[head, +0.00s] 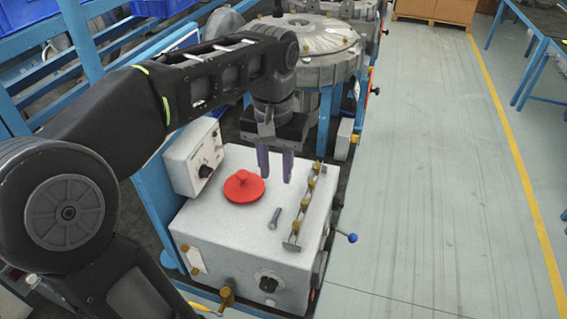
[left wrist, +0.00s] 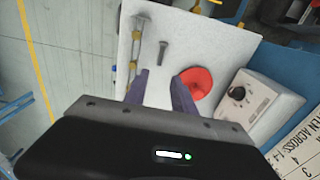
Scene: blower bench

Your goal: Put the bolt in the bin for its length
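A small grey bolt (head: 274,217) lies on the pale top of the bench box (head: 225,218), between a red knobbed disc (head: 244,187) and a rail with brass fittings (head: 306,206). My left gripper (head: 275,178) points down above the box top, beyond the bolt. Its two purple fingers are apart with nothing between them. In the left wrist view the bolt (left wrist: 163,50) lies ahead of the open fingertips (left wrist: 160,75), clear of them. My right gripper is out of view.
A control box with a black dial (head: 194,157) stands at the left of the bench box. A large grey blower housing (head: 318,40) is behind my gripper. Blue crates (head: 22,14) sit at upper left. A placard with numbers (left wrist: 302,140) shows in the wrist view. Open floor lies right.

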